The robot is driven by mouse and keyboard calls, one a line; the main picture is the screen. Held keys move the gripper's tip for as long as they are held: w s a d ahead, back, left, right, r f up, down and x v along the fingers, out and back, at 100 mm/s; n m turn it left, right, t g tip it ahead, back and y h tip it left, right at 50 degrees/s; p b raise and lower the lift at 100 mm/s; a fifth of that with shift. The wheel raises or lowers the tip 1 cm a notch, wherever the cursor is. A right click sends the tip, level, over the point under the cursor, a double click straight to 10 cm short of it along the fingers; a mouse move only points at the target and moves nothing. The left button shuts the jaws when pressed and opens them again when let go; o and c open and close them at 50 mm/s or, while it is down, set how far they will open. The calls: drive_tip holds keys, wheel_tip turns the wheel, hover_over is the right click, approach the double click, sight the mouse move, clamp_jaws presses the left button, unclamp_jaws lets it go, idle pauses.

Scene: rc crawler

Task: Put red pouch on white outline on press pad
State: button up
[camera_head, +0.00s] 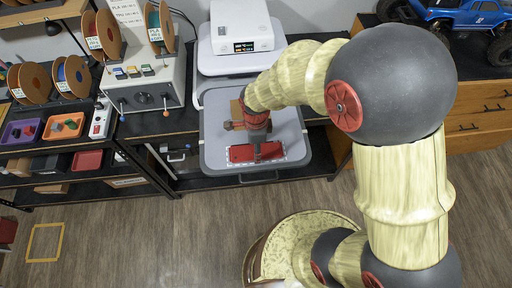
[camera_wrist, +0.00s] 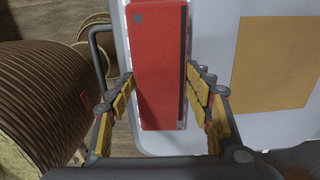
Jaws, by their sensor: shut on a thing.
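The red pouch (camera_head: 240,153) lies flat, or nearly so, over the grey press pad (camera_head: 212,120). In the wrist view the red pouch (camera_wrist: 160,70) is long, with a dark stripe along its right side. My gripper (camera_head: 257,153) reaches down over it from above. In the wrist view my gripper (camera_wrist: 159,75) has one finger at each long side of the pouch and is shut on it. Bits of the white outline (camera_head: 284,152) show around the pouch in the head view; the pouch covers much of its inside. I cannot tell whether the pouch touches the pad.
A brown square sheet (camera_wrist: 270,62) lies on the pad beside the pouch. A white press (camera_head: 240,35) stands behind the pad, and a grey control box (camera_head: 145,90) with levers stands left. A pad handle (camera_head: 258,180) sticks out in front.

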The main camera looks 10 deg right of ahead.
drive_tip(key=shift+f, duration=0.15)
drive_tip(key=o, duration=1.1)
drive_tip(key=shift+o, duration=0.2)
drive_tip(key=shift+r, duration=0.2)
wheel_tip(320, 180, up, 12)
drive_tip(key=s+d+r+n+t, duration=0.2)
drive_tip(key=s+d+r+n, duration=0.4)
drive_tip(key=r+n, duration=0.2)
drive_tip(key=s+d+r+n+t, duration=0.3)
drive_tip(key=s+d+r+n, duration=0.3)
drive_tip(key=r+n, duration=0.3)
drive_tip(key=shift+s+r+n+t, duration=0.2)
drive_tip(key=shift+n+t, duration=0.1)
drive_tip(key=shift+n, duration=0.4)
